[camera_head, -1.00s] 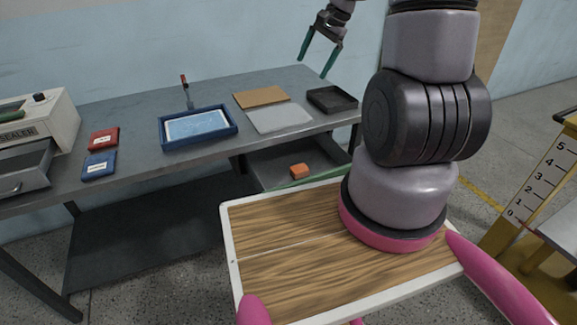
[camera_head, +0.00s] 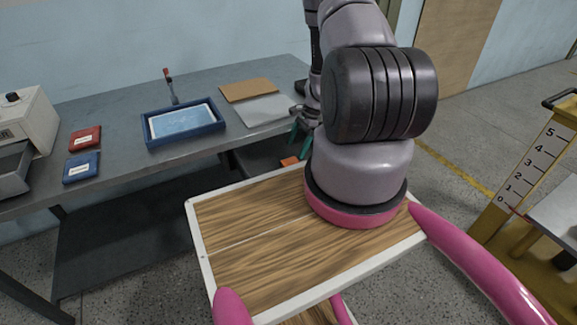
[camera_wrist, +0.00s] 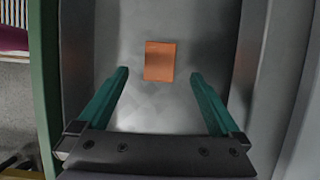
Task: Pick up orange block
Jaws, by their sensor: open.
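The orange block (camera_wrist: 160,61) lies flat on the grey floor of an open drawer or tray (camera_wrist: 112,40). In the wrist view it is centred just beyond and between the tips of my gripper (camera_wrist: 158,74). My gripper is open, with one green finger on each side of the block's line and nothing between them. In the head view, part of the orange block (camera_head: 290,161) shows below my gripper (camera_head: 298,130). My arm hides most of the drawer there.
The grey table carries a blue tray (camera_head: 150,139), a brown board (camera_head: 249,90), a red box (camera_head: 85,138) and a blue box (camera_head: 81,167). The drawer's walls stand to both sides of my fingers, with a green edge (camera_wrist: 45,85) at left.

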